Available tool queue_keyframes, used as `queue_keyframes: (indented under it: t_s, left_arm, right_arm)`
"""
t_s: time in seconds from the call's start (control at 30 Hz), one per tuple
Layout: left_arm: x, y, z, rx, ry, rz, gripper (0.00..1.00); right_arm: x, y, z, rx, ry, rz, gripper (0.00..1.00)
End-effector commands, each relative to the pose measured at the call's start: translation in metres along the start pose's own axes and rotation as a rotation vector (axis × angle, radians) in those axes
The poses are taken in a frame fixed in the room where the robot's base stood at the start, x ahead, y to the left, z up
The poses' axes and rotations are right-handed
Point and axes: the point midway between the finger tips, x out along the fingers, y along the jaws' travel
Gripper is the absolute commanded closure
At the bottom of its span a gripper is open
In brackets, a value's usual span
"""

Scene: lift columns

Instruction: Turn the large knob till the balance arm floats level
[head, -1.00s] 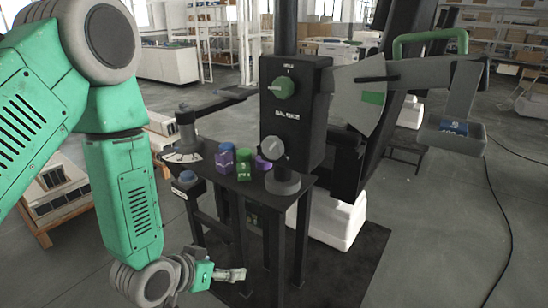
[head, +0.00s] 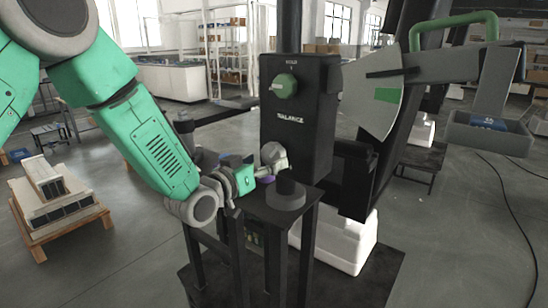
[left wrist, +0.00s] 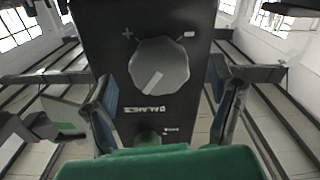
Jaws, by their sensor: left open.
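The large knob (left wrist: 158,68) is grey with a pale pointer line, on the black box above its BALANCE lettering in the upside-down left wrist view. It also shows in the head view (head: 273,154), partly covered by my gripper. My left gripper (head: 266,172) is open, its fingers spread to either side of the knob with no clear contact. The balance arm (head: 450,65) stretches right from the box and looks tilted slightly upward in the picture. Its dark pointer lies above the green band (head: 388,95) on the grey sector plate (head: 365,105). My right gripper is out of view.
A smaller green HOLD knob (head: 284,86) is on the same box (head: 310,120). A grey tray (head: 490,135) with a blue item hangs at the arm's right end. A round grey base (head: 285,198) stands on the black stand below the box. A pallet (head: 60,212) is at left.

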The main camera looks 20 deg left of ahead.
Motion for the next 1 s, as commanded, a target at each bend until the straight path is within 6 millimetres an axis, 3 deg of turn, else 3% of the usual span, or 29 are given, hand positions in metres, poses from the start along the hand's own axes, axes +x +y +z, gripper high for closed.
queue_keyframes:
  t_s: [0.23,0.6,0.63,0.77,1.0]
  left_arm:
    - [0.031,0.0,0.001,0.001,-0.001,0.001,0.23]
    - [0.037,0.0,0.001,-0.001,-0.002,0.0,0.23]
    - [0.036,0.0,0.001,-0.001,-0.002,0.0,0.3]
    - [0.036,0.0,0.001,0.0,-0.002,-0.001,0.74]
    - [0.036,0.0,0.001,-0.008,-0.002,-0.001,0.74]
  right_arm:
    - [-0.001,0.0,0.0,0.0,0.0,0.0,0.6]
    - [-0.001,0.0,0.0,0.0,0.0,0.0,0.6]
    - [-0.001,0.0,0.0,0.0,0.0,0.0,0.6]
    - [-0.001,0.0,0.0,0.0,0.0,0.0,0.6]
    - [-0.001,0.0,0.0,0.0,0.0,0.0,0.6]
